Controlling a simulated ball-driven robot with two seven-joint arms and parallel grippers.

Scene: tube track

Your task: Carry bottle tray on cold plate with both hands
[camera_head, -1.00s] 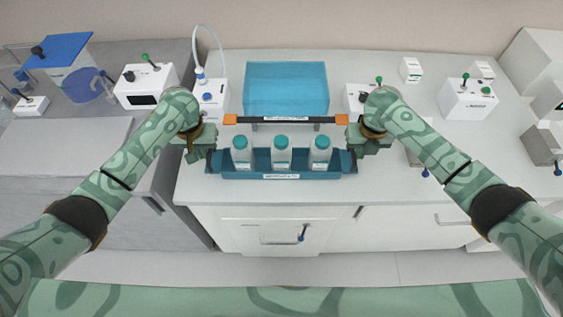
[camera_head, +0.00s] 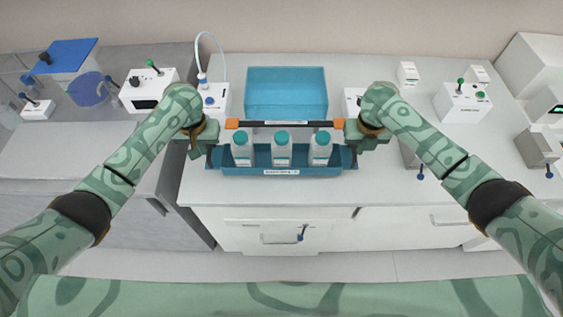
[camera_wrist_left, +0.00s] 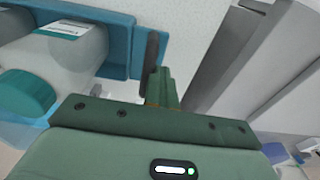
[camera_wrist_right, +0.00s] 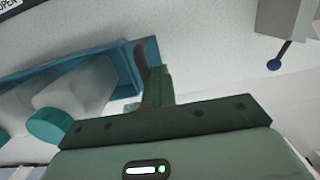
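The blue bottle tray (camera_head: 230,170) holds three upright white bottles (camera_head: 281,150) with teal caps. It is in front of my body, over the front part of the white counter. My left gripper (camera_head: 211,155) is shut on its left end, and my right gripper (camera_head: 352,155) is shut on its right end. The left wrist view shows the tray's end (camera_wrist_left: 118,45) at my finger; the right wrist view shows the other end (camera_wrist_right: 122,60). The tray looks roughly level; its exact height above the counter is unclear. I cannot make out which thing is the cold plate.
A translucent blue box (camera_head: 286,88) stands behind the tray. A black bar with orange ends (camera_head: 284,124) lies between them. White devices stand on both sides, one with a hose (camera_head: 212,98) at left, one with knobs (camera_head: 462,102) at right. The counter's front strip is clear.

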